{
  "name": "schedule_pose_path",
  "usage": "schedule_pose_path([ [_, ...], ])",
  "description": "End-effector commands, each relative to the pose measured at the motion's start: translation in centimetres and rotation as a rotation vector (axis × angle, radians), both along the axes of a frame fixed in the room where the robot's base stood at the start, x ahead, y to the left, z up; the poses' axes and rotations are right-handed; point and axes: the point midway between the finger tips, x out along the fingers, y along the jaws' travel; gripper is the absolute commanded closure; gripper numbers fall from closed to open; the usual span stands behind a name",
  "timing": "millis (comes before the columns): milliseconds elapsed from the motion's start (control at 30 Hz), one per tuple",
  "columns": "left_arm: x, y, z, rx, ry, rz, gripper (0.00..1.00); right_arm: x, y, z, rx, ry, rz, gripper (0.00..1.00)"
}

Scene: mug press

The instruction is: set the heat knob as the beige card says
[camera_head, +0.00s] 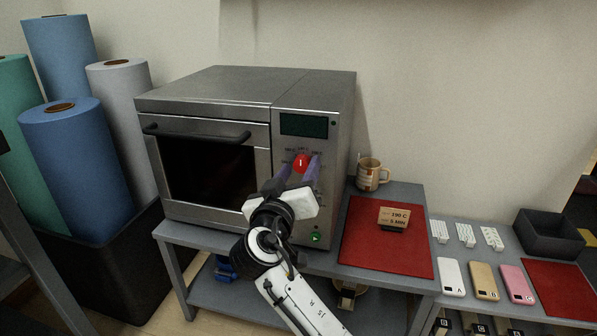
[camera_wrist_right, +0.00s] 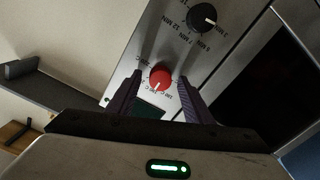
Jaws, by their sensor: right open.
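The red heat knob (camera_head: 301,162) is on the control panel of the grey oven-like press (camera_head: 235,88); its white pointer mark shows. In the right wrist view the red knob (camera_wrist_right: 160,77) sits between the tips of my purple fingers. My right gripper (camera_head: 298,171) is open, one finger on each side of the knob; contact cannot be told. The beige card (camera_head: 394,217) stands on a red mat and seems to read 190 C and 5 MIN. My left gripper is not in view.
A black knob (camera_wrist_right: 203,17) with minute labels is near the red one. A green button (camera_head: 316,238) is low on the panel. A mug (camera_head: 371,174) stands right of the press. The red mat (camera_head: 360,249) and several phones (camera_head: 484,281) lie further right.

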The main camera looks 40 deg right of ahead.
Motion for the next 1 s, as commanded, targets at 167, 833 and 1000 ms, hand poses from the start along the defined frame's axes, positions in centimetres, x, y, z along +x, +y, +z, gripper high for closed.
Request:
schedule_pose_path([
  [167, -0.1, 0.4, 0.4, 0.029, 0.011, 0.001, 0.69, 0.0, 0.0, 2.9, 0.003, -0.006, 0.001, 0.54],
  [833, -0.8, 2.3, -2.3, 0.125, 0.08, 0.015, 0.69, 0.0, 0.0, 9.8, 0.002, -0.001, 0.001, 0.54],
  [1000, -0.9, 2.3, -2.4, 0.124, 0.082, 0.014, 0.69, 0.0, 0.0, 9.8, 0.002, -0.001, 0.001, 0.54],
])
